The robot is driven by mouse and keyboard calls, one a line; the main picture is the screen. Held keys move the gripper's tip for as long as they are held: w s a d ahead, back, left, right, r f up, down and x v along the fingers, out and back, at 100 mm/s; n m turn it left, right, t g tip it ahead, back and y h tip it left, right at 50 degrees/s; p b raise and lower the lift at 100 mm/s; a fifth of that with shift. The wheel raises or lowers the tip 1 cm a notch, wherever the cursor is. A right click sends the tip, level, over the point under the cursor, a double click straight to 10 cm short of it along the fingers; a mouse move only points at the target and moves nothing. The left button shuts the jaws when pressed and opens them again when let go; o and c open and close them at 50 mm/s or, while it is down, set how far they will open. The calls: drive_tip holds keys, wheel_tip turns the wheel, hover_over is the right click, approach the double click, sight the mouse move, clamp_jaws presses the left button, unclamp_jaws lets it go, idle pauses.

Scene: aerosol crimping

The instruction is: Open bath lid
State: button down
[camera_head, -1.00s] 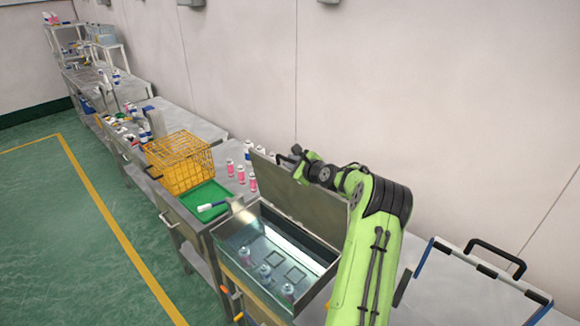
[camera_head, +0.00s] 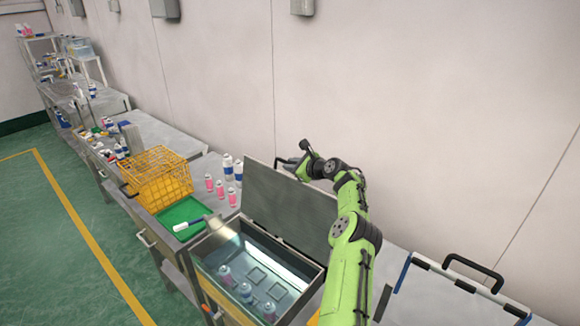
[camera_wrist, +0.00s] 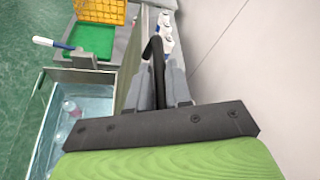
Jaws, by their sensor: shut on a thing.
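The bath (camera_head: 226,247) is a metal tank of clear water with several cans in it; part of it also shows in the wrist view (camera_wrist: 58,115). Its grey lid (camera_head: 290,208) stands raised, nearly upright, along the wall side of the bath. My gripper (camera_head: 285,163) is at the lid's top edge. In the wrist view my gripper (camera_wrist: 158,75) is shut on the lid's dark handle (camera_wrist: 154,48), which runs between its fingers. The lid is seen edge-on there (camera_wrist: 132,80).
A green tray (camera_head: 182,213) and an orange wire basket (camera_head: 160,178) stand left of the bath. Pink and white cans (camera_head: 220,188) stand behind. A frame with a black handle (camera_head: 470,268) is at right. The wall (camera_head: 430,110) rises close behind the lid.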

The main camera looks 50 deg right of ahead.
drive_tip(key=shift+f, duration=0.35)
drive_tip(key=c, duration=1.4)
unclamp_jaws()
drive_tip(key=shift+o, duration=1.4)
drive_tip(key=shift+d+r, duration=0.1)
drive_tip(key=shift+r, duration=0.05)
drive_tip(key=b+v, duration=0.4)
drive_tip(key=v, duration=1.1)
drive_tip(key=shift+s, duration=0.4)
drive_tip(key=shift+w, duration=0.1)
